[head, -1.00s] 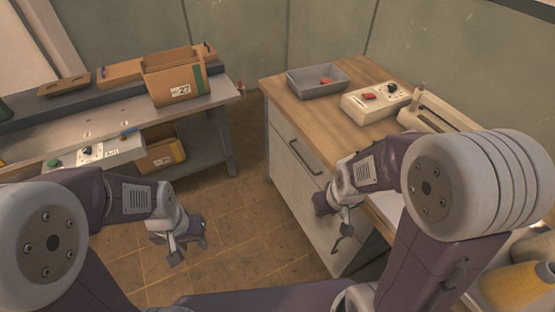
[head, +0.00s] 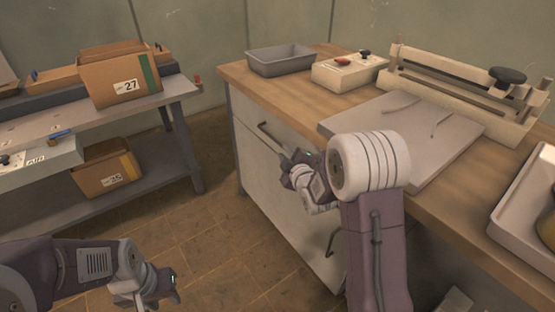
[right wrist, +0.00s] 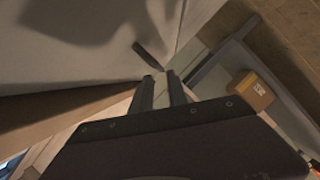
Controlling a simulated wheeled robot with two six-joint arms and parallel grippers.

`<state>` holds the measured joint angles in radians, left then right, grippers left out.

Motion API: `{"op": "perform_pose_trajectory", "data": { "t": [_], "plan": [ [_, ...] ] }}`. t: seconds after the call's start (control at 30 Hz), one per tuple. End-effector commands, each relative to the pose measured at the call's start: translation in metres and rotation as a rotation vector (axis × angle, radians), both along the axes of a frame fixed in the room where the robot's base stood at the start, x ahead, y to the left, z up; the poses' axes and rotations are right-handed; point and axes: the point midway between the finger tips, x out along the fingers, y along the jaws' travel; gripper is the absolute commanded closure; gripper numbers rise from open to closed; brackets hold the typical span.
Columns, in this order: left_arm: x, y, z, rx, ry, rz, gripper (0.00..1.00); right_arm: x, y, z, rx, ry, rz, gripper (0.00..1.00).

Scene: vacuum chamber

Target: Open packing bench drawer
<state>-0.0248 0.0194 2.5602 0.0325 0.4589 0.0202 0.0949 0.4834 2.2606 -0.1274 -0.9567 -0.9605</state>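The packing bench (head: 232,72) has a wooden top and pale drawer fronts. Its upper drawer (head: 253,148) looks shut, with a dark bar handle (head: 272,137). A second handle (head: 332,242) sits lower down. My right gripper (head: 287,162) is by the right end of the upper handle. In the right wrist view its two fingers (right wrist: 161,78) are parted with nothing between them, and a dark handle bar (right wrist: 150,56) lies just beyond the fingertips, apart from them. My left gripper (head: 165,284) hangs low at the left above the floor, far from the drawer; its fingers are too unclear to judge.
The bench top carries a grey bin (head: 281,62), a control box (head: 347,72), a sealer (head: 465,84), a grey plate (head: 400,125) and a white tray (head: 525,215). A grey shelf bench (head: 185,90) with cardboard boxes stands left. Tiled floor (head: 215,235) between is clear.

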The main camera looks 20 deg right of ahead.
Motion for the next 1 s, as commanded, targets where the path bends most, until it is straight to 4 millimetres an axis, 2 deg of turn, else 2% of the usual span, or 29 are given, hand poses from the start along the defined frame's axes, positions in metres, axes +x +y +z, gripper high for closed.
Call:
{"op": "perform_pose_trajectory", "data": {
  "t": [0.17, 0.3, 0.37, 0.5, 0.6, 0.73, 0.97, 1.0],
  "plan": [
    [0.000, 0.000, 0.006, 0.000, -0.001, 0.000, 0.64, 0.004, 0.000, 0.004, -0.004, -0.004, 0.002, 0.80],
    [0.000, 0.000, 0.021, 0.000, -0.001, 0.000, 0.64, 0.026, 0.001, 0.001, -0.003, -0.002, 0.002, 0.80],
    [0.001, 0.000, 0.010, 0.000, -0.002, 0.000, 0.64, 0.040, 0.001, -0.008, -0.003, -0.006, 0.001, 0.80],
    [0.000, 0.000, 0.002, 0.000, -0.001, 0.000, 0.64, 0.067, 0.001, -0.015, -0.002, -0.006, 0.000, 0.80],
    [0.000, 0.000, 0.000, 0.000, -0.001, 0.000, 0.64, 0.080, 0.001, -0.017, -0.002, -0.004, 0.001, 0.80],
    [0.000, 0.000, -0.001, 0.000, -0.001, 0.000, 0.64, 0.088, 0.001, -0.018, -0.002, -0.004, 0.001, 0.80],
    [0.000, 0.000, -0.001, 0.000, -0.001, 0.000, 0.64, 0.089, 0.001, -0.017, -0.001, -0.002, 0.000, 0.80],
    [0.000, 0.000, -0.001, 0.000, -0.001, 0.000, 0.64, 0.089, 0.001, -0.017, -0.001, -0.002, 0.000, 0.91]
  ]
}}
